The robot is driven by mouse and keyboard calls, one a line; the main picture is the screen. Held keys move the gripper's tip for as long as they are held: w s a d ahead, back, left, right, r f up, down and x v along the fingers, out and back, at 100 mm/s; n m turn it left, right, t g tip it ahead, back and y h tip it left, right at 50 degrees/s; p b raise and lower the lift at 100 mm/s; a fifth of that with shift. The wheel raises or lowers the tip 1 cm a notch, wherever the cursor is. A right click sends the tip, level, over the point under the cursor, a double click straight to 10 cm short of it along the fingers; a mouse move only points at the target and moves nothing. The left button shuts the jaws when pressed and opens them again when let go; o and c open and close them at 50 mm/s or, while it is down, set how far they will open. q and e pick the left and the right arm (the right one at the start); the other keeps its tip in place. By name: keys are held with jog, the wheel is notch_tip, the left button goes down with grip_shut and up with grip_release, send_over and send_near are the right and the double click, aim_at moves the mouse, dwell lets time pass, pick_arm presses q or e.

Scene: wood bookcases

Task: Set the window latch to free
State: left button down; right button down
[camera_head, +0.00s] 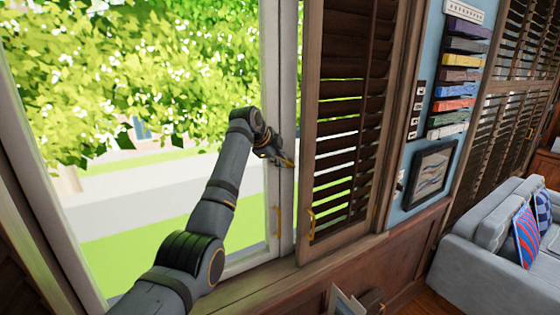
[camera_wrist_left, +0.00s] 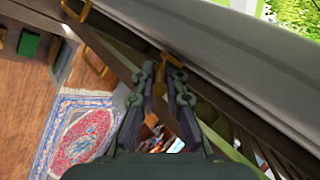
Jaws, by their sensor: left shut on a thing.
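The window latch (camera_head: 288,162) is a small brass piece on the white window frame (camera_head: 287,215) in the head view. My left gripper (camera_head: 279,158) is at the latch, its arm reaching up across the window opening. In the left wrist view the latch (camera_wrist_left: 172,62) shows as a brass piece at the fingertips of my left gripper (camera_wrist_left: 166,82), which is closed on it. The fingers partly hide the latch, and its exact turn is hard to tell. My right gripper is in neither view.
A brass handle (camera_head: 278,222) sits lower on the window frame. A brown louvred shutter (camera_head: 345,120) with its own brass handle (camera_head: 311,225) stands just right of the latch. A grey sofa (camera_head: 480,255) is at the far right. A patterned rug (camera_wrist_left: 85,130) lies on the floor.

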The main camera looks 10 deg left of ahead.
pick_arm(q)
jog(key=c, duration=1.7)
grip_release()
jog(key=shift+a, duration=0.1)
jog(key=v, duration=1.2)
